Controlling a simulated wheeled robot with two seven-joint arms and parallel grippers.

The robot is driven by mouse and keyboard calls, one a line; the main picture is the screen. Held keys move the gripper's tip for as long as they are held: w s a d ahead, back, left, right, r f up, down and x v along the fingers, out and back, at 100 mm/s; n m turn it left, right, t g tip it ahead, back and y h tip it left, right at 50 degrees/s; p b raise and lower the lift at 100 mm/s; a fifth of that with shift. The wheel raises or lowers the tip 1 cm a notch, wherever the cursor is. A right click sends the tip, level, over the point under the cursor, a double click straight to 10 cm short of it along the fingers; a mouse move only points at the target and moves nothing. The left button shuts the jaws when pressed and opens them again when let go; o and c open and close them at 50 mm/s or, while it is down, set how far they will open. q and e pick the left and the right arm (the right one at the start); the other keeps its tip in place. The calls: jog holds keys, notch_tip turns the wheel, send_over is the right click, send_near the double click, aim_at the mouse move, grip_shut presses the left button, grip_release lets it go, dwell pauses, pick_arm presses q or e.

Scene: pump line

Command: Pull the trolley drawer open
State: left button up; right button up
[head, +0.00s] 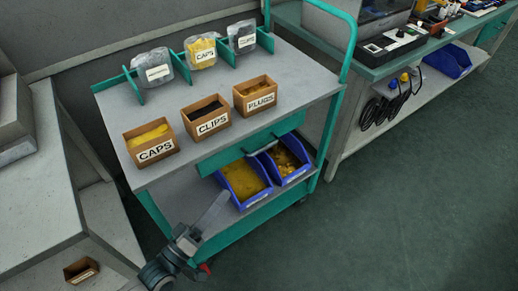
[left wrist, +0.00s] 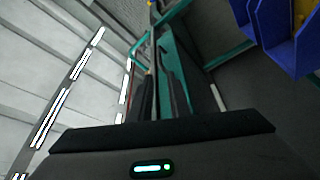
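The trolley (head: 190,85) has a grey top and green frame. Its green drawer front (head: 222,157) sits under the top's front edge and looks shut. The drawer's bar handle (head: 262,146) is at the middle of that front. My left gripper (head: 218,205) is low in front of the trolley, below and left of the handle and apart from it. In the left wrist view its dark fingers (left wrist: 160,90) show a gap with green trolley parts behind, and nothing is held. The handle cannot be made out there. My right gripper is not in view.
Boxes of caps (head: 152,154), clips (head: 207,129) and plugs (head: 256,106) stand on the trolley top. Two blue bins (head: 238,203) sit on the lower shelf under the drawer. A grey bench (head: 40,215) is at left. Floor (head: 400,215) at right is clear.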

aim_at(259, 150)
pick_arm(q)
jog(key=shift+d, duration=0.1)
jog(key=p+x, duration=0.2)
jog(key=x, duration=1.3)
jog(key=shift+w+d+r, duration=0.1)
jog(key=shift+w+r, duration=0.05)
jog(key=shift+w, duration=0.2)
jog(key=shift+w+d, duration=0.25)
jog(key=shift+w, duration=0.05)
jog(key=shift+w+d+r, duration=0.1)
jog(key=shift+w+d, duration=0.15)
jog(key=shift+w, duration=0.05)
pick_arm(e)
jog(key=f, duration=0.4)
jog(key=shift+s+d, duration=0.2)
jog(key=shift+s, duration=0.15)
